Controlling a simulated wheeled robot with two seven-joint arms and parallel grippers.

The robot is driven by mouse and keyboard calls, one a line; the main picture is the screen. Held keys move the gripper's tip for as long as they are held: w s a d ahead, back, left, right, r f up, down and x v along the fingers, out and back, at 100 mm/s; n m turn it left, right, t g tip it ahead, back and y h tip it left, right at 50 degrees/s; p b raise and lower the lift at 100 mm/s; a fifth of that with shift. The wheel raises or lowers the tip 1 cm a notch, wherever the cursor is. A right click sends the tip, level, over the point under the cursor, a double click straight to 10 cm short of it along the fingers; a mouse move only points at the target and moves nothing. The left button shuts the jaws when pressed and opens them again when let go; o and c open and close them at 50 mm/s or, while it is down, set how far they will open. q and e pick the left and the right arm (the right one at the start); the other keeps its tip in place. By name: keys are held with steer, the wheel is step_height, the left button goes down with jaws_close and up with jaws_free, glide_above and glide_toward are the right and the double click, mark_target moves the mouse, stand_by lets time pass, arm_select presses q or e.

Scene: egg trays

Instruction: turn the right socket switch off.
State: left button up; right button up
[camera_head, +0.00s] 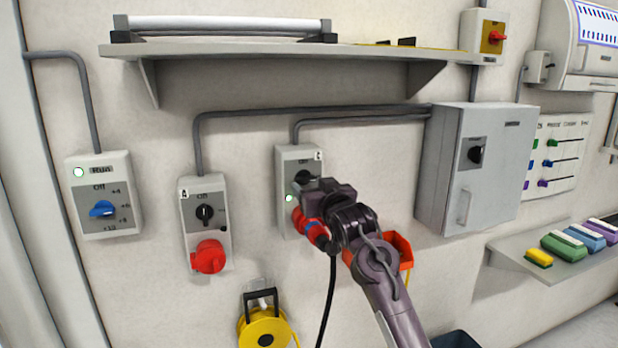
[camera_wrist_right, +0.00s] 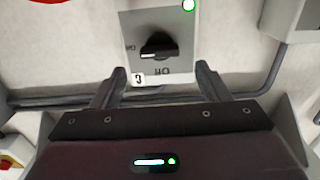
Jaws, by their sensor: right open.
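The right socket switch box (camera_head: 285,160) is a grey box on the wall with a black rotary knob and a lit green lamp. My right gripper (camera_head: 312,188) is in front of it and partly hides the knob. In the right wrist view, which shows the box upside down, the knob (camera_wrist_right: 158,47) lies crosswise, its white mark toward the "On" label. The "Off" label is below it there. The right gripper's fingers (camera_wrist_right: 160,70) are spread, one on each side of the knob's line, with nothing between them. My left gripper is out of view.
A red plug (camera_head: 310,228) with a black cable sits below my gripper. A similar socket box (camera_head: 190,220) is to the left, and a grey cabinet (camera_head: 437,165) is to the right. A shelf (camera_head: 280,50) is above. A yellow cable reel (camera_head: 262,330) hangs below.

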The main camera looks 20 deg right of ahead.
mark_target(307, 179)
steer(key=shift+w+p, duration=0.75)
steer(key=shift+w, duration=1.55)
steer(key=c, duration=1)
